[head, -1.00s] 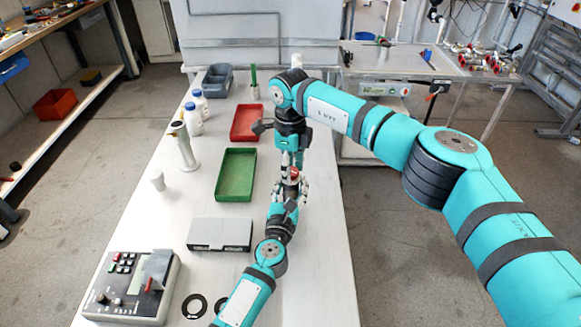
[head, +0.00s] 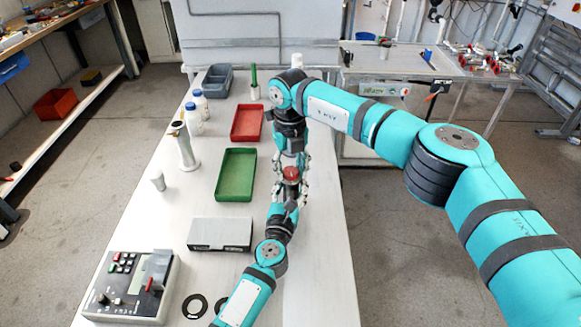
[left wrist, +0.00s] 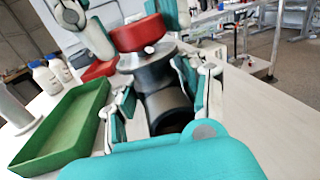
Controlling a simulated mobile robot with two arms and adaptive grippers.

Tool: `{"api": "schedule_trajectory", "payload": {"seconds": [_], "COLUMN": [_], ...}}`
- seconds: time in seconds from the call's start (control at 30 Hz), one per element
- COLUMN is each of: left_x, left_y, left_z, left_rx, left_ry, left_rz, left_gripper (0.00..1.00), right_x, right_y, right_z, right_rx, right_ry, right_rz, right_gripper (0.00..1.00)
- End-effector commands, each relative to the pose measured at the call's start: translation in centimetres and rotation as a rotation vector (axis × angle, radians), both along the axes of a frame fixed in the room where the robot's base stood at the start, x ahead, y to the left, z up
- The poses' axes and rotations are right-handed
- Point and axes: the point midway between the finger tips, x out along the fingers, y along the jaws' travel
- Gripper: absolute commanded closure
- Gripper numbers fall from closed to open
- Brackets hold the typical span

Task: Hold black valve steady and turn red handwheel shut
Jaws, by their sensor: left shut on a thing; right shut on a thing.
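The black valve (left wrist: 165,98) stands between the fingers of my left gripper (left wrist: 158,115) in the left wrist view. The gripper is shut on its dark body. The red handwheel (left wrist: 138,33) sits on top of the valve, above a grey metal collar. In the head view the red handwheel (head: 291,173) shows between the two grippers, and the valve body is mostly hidden by my left gripper (head: 284,206). My right gripper (head: 291,166) comes from the far side and is shut on the handwheel, its fingers at either side of it.
A green tray (head: 218,197) and a red tray (head: 236,137) lie left of the grippers on the white table (head: 160,222). White bottles (head: 192,120), a grey box (head: 220,233) and a control box (head: 130,310) stand further left and in front. The table's right edge is close.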

Motion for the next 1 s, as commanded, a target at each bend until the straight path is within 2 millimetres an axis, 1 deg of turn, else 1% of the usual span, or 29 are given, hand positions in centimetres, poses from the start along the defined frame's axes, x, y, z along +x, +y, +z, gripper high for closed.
{"api": "schedule_trajectory", "payload": {"seconds": [0.03, 0.3, 0.83, 0.87, 1.0], "left_x": [-0.19, -0.19, -0.2, -0.2, -0.16], "left_y": [-0.34, -0.36, -0.36, -0.36, -0.26], "left_z": [-0.09, -0.09, -0.11, -0.11, -0.12], "left_rx": [0.0, -0.001, -0.001, -0.001, -0.001], "left_ry": [0.001, 0.001, 0.002, 0.002, 0.002], "left_rz": [-0.007, -0.008, -0.008, -0.008, -0.006], "left_gripper": [1.0, 1.0, 1.0, 1.0, 1.0], "right_x": [0.31, 0.34, 0.38, 0.39, 0.28], "right_y": [-0.06, -0.09, -0.16, -0.15, -0.12], "right_z": [0.15, 0.15, 0.17, 0.17, 0.11], "right_rx": [0.002, 0.001, 0.001, 0.002, 0.001], "right_ry": [-0.011, -0.013, -0.014, -0.014, -0.011], "right_rz": [-0.027, -0.118, -0.14, -0.139, -0.138], "right_gripper": [0.93, 0.93, 0.93, 0.57, 0.39]}}
